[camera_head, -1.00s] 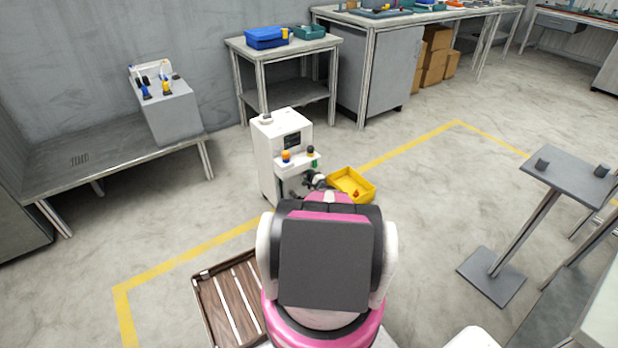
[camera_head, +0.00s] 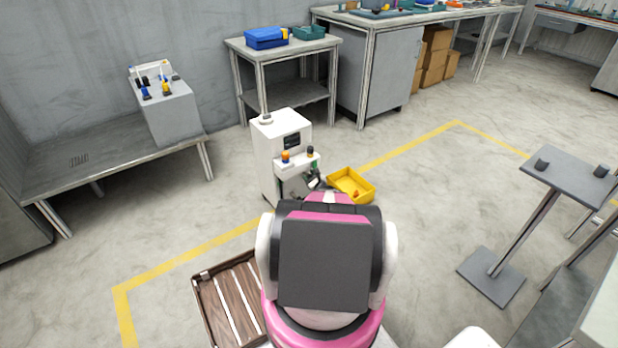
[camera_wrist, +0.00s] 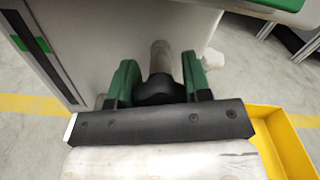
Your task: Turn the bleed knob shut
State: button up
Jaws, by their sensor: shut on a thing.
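The white machine (camera_head: 270,155) stands on the floor in front of my arm. In the wrist view, a dark rounded knob (camera_wrist: 160,90) with a pale stem (camera_wrist: 161,56) sits beside the machine's white side panel (camera_wrist: 110,25). I take it to be the bleed knob. My gripper (camera_wrist: 160,72) has its green fingers on both sides of it, shut on it. In the head view my arm hides the knob, and only part of my gripper (camera_head: 303,184) shows at the machine's front. The knob's turn angle cannot be read.
A yellow bin (camera_head: 366,199) sits on the floor right of the machine, close to my gripper. A ledge on the machine carries an orange knob (camera_head: 286,156) and a dark knob (camera_head: 310,151). A brown slatted tray (camera_head: 200,290) lies left of my base.

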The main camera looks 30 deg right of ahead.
jog(key=shift+d+f+m, duration=0.1)
jog(key=shift+m, duration=0.5)
jog(key=o, duration=0.9)
jog(key=shift+s, duration=0.15)
